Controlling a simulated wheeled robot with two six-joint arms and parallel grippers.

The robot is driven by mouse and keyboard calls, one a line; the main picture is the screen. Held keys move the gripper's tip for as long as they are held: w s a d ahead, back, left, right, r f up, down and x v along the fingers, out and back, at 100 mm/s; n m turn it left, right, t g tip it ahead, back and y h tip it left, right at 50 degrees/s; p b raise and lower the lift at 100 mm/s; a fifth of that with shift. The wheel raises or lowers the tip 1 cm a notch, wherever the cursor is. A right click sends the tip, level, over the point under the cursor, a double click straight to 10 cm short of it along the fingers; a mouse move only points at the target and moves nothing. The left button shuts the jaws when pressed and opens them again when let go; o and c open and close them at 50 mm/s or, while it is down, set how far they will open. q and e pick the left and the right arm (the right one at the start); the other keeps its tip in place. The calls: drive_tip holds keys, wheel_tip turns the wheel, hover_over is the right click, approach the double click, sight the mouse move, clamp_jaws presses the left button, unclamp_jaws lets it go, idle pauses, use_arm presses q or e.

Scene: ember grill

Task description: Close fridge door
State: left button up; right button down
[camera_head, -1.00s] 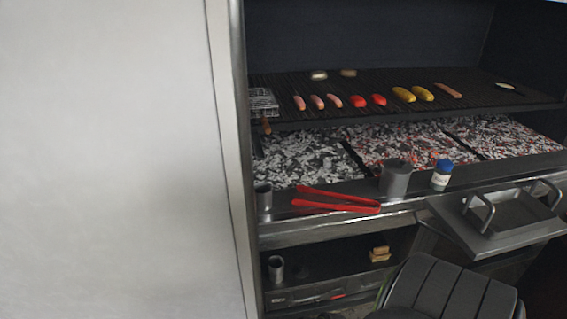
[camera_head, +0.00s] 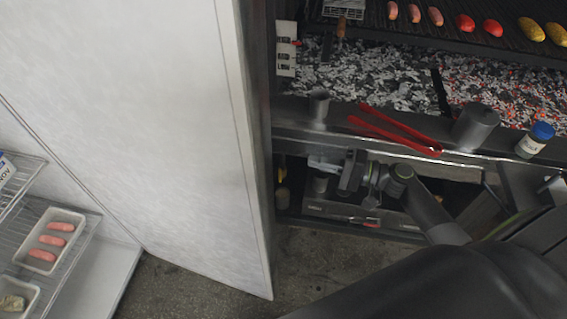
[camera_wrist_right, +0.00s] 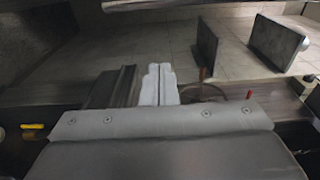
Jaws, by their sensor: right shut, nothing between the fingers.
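The fridge door (camera_head: 150,120) is a large white panel across the left half of the head view. It stands open, with lit fridge shelves (camera_head: 75,255) showing at its lower left. Its grey right edge (camera_head: 255,170) is in front of the grill's left end. My right gripper (camera_head: 325,163) is in front of the grill's lower shelf, to the right of the door edge, apparently apart from it. In the right wrist view its pale fingers (camera_wrist_right: 159,84) are together and hold nothing. My left gripper is not in view.
A tray of sausages (camera_head: 27,262) sits inside the fridge. Bare floor (camera_head: 190,285) lies below the door.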

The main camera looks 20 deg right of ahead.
drive_tip(key=w+a+p, duration=0.2)
drive_tip(key=a+p, duration=0.4)
drive_tip(key=a, duration=0.3)
drive_tip(key=shift+w+a, duration=0.35)
drive_tip(key=shift+w, duration=0.05)
